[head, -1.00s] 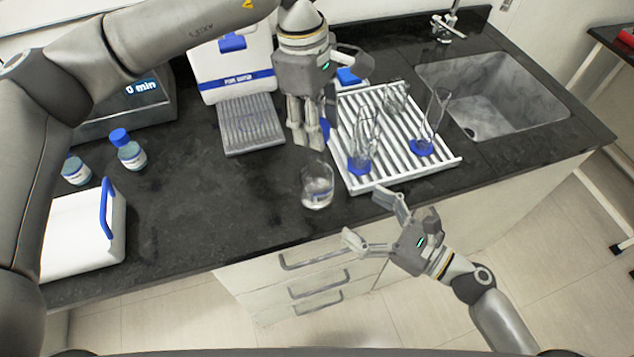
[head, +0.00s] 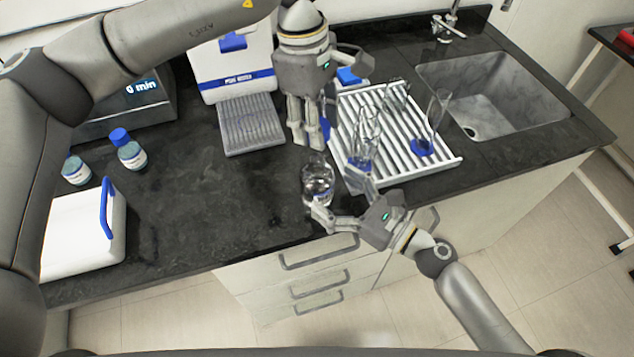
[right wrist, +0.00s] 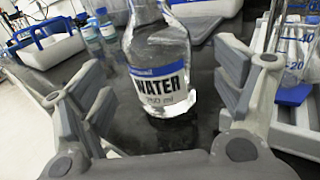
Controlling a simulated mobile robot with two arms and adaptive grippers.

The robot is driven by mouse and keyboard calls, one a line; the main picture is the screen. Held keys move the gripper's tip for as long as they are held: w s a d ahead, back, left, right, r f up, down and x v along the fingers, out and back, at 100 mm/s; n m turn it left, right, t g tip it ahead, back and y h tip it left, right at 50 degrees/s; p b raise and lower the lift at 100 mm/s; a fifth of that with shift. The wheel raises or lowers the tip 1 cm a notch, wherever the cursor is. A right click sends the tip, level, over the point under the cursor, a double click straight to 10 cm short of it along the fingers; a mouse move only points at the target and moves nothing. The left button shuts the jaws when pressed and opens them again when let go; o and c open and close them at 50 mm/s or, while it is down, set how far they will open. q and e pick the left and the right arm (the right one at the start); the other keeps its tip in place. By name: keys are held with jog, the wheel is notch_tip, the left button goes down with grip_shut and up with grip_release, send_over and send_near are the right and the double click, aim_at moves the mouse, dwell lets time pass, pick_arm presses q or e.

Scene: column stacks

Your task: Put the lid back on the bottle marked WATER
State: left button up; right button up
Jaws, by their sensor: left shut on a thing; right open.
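The clear bottle marked WATER (right wrist: 158,85) stands upright on the dark counter, its label facing my right wrist camera. In the head view the bottle (head: 317,178) is near the counter's front edge, left of the drying rack. My right gripper (head: 340,198) is open, with its fingers on either side of the bottle; contact is unclear. My left gripper (head: 308,141) is shut and points down above and behind the bottle. A bit of blue at its fingers seems to be the lid (head: 325,127), mostly hidden. The bottle's top is cut off in the right wrist view.
The white drying rack (head: 433,167) with glassware stands close to the right of my right gripper. A white machine (head: 234,80) stands behind. Two small bottles (head: 131,154) and a white box (head: 75,240) are at left. The counter between is clear.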

aim_at(318, 159)
jog(key=shift+x, duration=2.25)
jog(key=shift+d, duration=0.1)
jog(key=c, duration=1.5)
pick_arm(q)
jog(key=shift+f, duration=2.5)
pick_arm(e)
jog(key=shift+c, duration=0.2)
pick_arm(q)
jog(key=shift+f, duration=0.9)
jog(key=shift+f, duration=0.5)
